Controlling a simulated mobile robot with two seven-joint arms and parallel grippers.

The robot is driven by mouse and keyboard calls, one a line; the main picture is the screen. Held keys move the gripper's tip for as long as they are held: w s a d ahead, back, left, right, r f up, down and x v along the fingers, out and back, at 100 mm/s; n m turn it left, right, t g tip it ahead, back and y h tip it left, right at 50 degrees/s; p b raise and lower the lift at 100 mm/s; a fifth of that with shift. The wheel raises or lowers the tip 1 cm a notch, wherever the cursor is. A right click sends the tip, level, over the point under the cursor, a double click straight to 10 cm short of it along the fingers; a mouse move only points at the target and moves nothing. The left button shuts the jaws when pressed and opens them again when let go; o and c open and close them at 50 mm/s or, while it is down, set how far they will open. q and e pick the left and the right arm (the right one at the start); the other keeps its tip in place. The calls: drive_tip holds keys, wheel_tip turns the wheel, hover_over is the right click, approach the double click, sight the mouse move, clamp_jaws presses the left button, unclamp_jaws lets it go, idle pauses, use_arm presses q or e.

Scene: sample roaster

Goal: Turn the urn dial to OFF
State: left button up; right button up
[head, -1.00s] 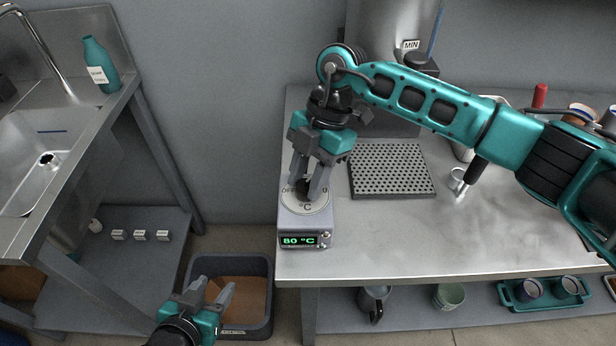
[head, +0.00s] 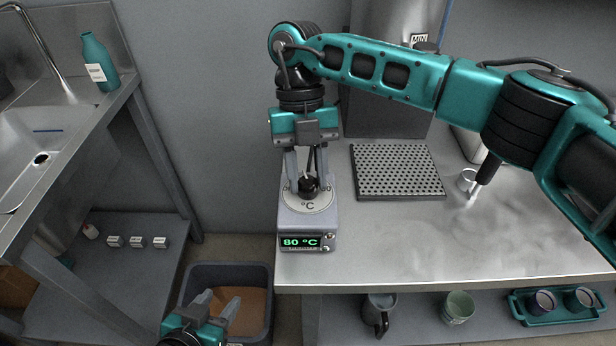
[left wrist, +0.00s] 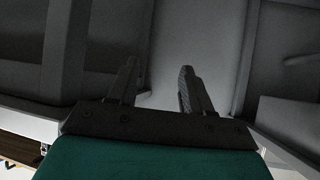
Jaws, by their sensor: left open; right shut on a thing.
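The urn dial is a dark round knob (head: 308,187) on a pale disc marked °C, with scale lettering partly hidden. It sits on a grey control box (head: 290,224) at the counter's left end, whose green display (head: 306,242) reads 80 °C. My right gripper (head: 306,178) points down from above with its fingers on the knob, shut on it. The knob's exact pointing is hard to tell. My left gripper (head: 217,304) is open and empty, low at the bottom left in front of a bin. It also shows in the left wrist view (left wrist: 158,84).
A perforated drip tray (head: 397,171) lies right of the control box, before a tall metal body labelled MIN (head: 385,118). A sink with a teal bottle (head: 101,64) stands left. A grey bin (head: 262,268) is on the floor. Mugs stand on the lower shelf.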

drive_tip(key=shift+n+h+b, duration=0.4)
drive_tip(key=shift+n, duration=0.6)
drive_tip(key=n+t+h+b, duration=0.1)
drive_tip(key=n, duration=0.3)
drive_tip(key=shift+a+b, duration=0.15)
drive_tip(key=shift+b, duration=0.25)
drive_tip(key=shift+n+t+h, duration=0.4)
drive_tip(key=shift+n, duration=0.7)
drive_tip(key=shift+s+n+t+b, duration=0.1)
drive_tip(key=shift+n+t+b, duration=0.4)
drive_tip(key=shift+n, duration=0.4)
use_arm(q)
drive_tip(key=shift+w+d+f+h, duration=0.3)
drive_tip(key=shift+w+d+f, duration=0.25)
drive_tip(key=shift+w+d, duration=0.2)
use_arm(e)
drive_tip(key=shift+n+h, duration=0.3)
drive_tip(key=shift+n, duration=0.3)
use_arm(q)
drive_tip(key=shift+d+r, duration=0.1)
use_arm(e)
drive_tip(key=o, duration=1)
use_arm(q)
drive_tip(key=shift+s+f, duration=0.25)
drive_tip(key=shift+f, duration=0.1)
